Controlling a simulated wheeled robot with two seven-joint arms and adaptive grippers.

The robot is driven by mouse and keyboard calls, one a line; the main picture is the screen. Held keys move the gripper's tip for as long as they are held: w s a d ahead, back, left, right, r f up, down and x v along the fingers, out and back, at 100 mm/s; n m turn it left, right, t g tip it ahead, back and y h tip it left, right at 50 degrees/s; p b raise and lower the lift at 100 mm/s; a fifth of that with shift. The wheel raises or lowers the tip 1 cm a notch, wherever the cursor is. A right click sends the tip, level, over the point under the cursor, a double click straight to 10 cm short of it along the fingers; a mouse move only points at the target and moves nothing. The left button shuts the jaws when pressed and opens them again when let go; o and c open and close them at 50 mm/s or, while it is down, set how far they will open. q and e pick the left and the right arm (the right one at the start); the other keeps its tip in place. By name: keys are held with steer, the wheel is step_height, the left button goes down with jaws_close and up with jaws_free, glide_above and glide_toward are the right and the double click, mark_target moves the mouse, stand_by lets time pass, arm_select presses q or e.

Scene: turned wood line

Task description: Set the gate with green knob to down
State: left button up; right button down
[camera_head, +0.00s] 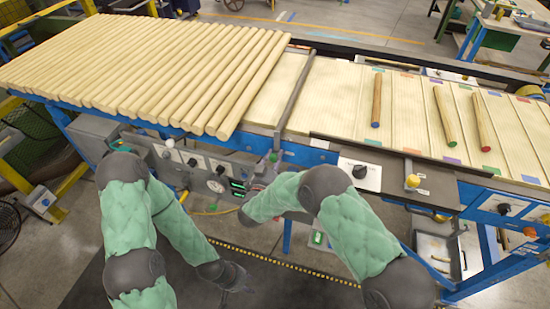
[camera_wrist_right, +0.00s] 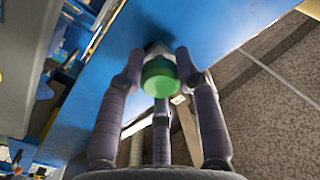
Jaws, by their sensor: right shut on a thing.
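The gate (camera_head: 296,92) is a long dark bar across the belt, just right of the row of pale dowels. A green knob (camera_head: 273,157) shows at its near end; I cannot tell whether the bar is raised or lowered. In the right wrist view, the green knob (camera_wrist_right: 158,76) sits between the fingers of my right gripper (camera_wrist_right: 160,72), which is shut on it.
Pale dowels (camera_head: 150,70) lie side by side on the left of the line. Several darker sticks (camera_head: 376,100) lie in the right lanes. A yellow knob (camera_head: 412,181), a dial panel (camera_head: 360,175) and a gauge panel (camera_head: 215,175) line the near edge. A metal bin (camera_head: 438,258) is below right.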

steer(key=shift+s+a+f, duration=0.1)
steer(key=shift+f, duration=0.2)
steer(key=c, duration=0.9)
jaws_free()
steer(key=shift+r, duration=0.1)
steer(key=v, duration=1.2)
